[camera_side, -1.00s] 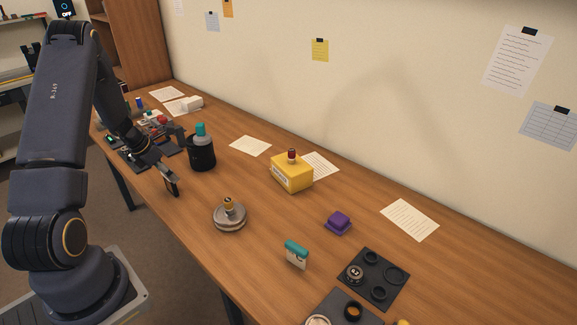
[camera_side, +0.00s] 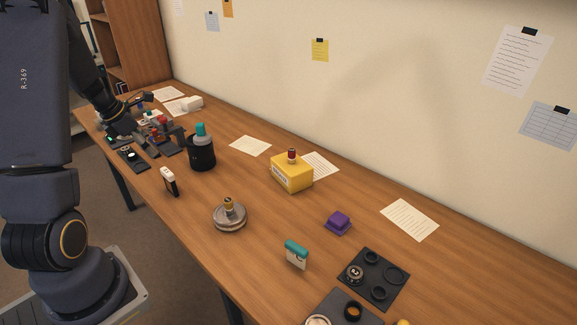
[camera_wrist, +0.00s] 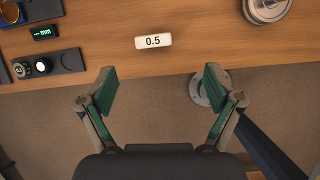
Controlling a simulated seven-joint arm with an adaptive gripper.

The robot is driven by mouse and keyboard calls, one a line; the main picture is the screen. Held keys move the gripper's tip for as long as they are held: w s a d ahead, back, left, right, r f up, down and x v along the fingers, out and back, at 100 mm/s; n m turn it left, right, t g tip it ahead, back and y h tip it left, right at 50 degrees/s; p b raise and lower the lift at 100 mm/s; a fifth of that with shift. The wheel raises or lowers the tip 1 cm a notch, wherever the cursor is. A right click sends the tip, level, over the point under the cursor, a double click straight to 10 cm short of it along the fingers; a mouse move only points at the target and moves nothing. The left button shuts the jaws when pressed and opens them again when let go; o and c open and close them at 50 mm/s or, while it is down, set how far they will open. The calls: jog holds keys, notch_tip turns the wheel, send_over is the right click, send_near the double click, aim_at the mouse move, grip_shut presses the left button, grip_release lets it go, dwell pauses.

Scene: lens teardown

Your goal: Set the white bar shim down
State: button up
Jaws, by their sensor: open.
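The white bar shim (camera_side: 168,176), marked "0.5" in the wrist view (camera_wrist: 153,41), rests on the wooden table (camera_side: 190,225) near its front edge. Nothing is holding it. My gripper (camera_wrist: 160,85) is open and empty, its two green-padded fingers spread wide. In the wrist view the shim lies beyond the fingertips, apart from them.
A round metal part (camera_side: 229,216) stands right of the shim, and a black cup with a teal-topped item (camera_side: 202,153) stands behind it. Bare wood surrounds the shim.

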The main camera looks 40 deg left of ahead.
jog(key=w+d+r+m, duration=0.1)
jog(key=d+r+m, duration=0.3)
jog(key=d+m, duration=0.3)
jog(key=w+d+r+m+h, duration=0.1)
jog(key=d+r+m, duration=0.4)
jog(key=d, duration=0.4)
jog(key=w+d+r+m, duration=0.1)
jog(key=d+r+m, duration=0.3)
jog(key=d+m, duration=0.25)
jog(key=s+d+r+m+t+y, duration=0.1)
jog(key=s+d+r+m, duration=0.1)
jog(key=s+d+m, duration=0.7)
jog(key=d+m, duration=0.3)
jog(key=m, duration=0.4)
jog(key=shift+s+d+r, duration=0.15)
jog(key=shift+s+r, duration=0.15)
jog(key=shift+r, duration=0.1)
